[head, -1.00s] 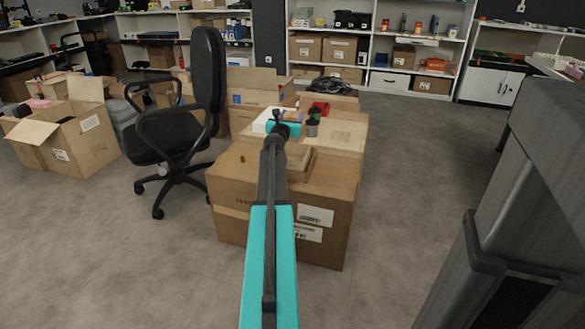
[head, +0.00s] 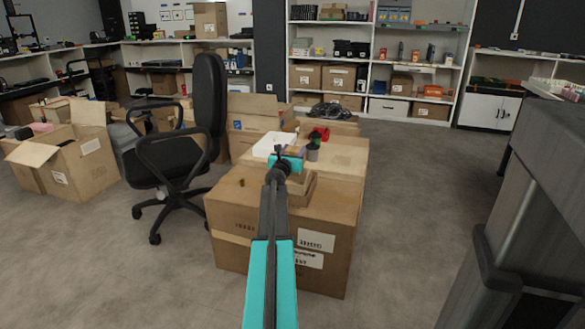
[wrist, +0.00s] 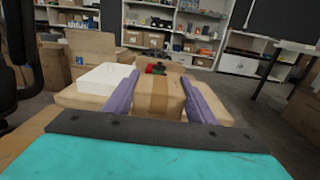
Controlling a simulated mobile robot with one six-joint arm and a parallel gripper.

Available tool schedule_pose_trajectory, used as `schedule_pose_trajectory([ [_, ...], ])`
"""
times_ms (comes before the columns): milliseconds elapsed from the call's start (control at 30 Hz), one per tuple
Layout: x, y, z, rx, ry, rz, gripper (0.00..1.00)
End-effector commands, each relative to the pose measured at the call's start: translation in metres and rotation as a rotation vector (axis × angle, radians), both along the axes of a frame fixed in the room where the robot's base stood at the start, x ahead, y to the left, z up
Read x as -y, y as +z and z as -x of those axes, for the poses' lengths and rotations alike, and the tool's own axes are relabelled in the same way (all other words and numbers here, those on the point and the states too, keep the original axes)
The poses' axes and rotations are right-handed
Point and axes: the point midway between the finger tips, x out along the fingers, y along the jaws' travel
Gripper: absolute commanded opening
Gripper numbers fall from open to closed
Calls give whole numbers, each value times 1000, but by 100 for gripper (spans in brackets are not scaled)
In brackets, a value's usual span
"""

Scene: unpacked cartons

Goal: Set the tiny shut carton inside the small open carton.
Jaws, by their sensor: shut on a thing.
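The tiny shut carton (wrist: 158,96), tan with a brown tape strip, sits between the two purple fingers of my gripper (wrist: 162,100) in the wrist view. The fingers press on its left and right sides. In the head view my gripper (head: 288,153) is above the big carton and partly hides what it holds. The small open carton (head: 307,188) is on the big carton's top, just below and right of my gripper, partly covered by my arm. Its inside cannot be seen. I cannot tell the height between the two cartons.
The big closed carton (head: 228,205) bears these things. A white box (head: 268,146), a red object (head: 320,133) and a dark cup (head: 313,152) stand behind my gripper. A small brown item (head: 242,182) lies at left. An office chair (head: 190,145) stands close on the left.

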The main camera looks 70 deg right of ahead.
Motion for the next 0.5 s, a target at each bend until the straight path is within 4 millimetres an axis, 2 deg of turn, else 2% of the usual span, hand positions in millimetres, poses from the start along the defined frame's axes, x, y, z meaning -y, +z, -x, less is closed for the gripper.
schedule_pose_trajectory([
  [367,0,-2,0,0,0,1,8],
  [500,0,-11,0,0,0,0,8],
])
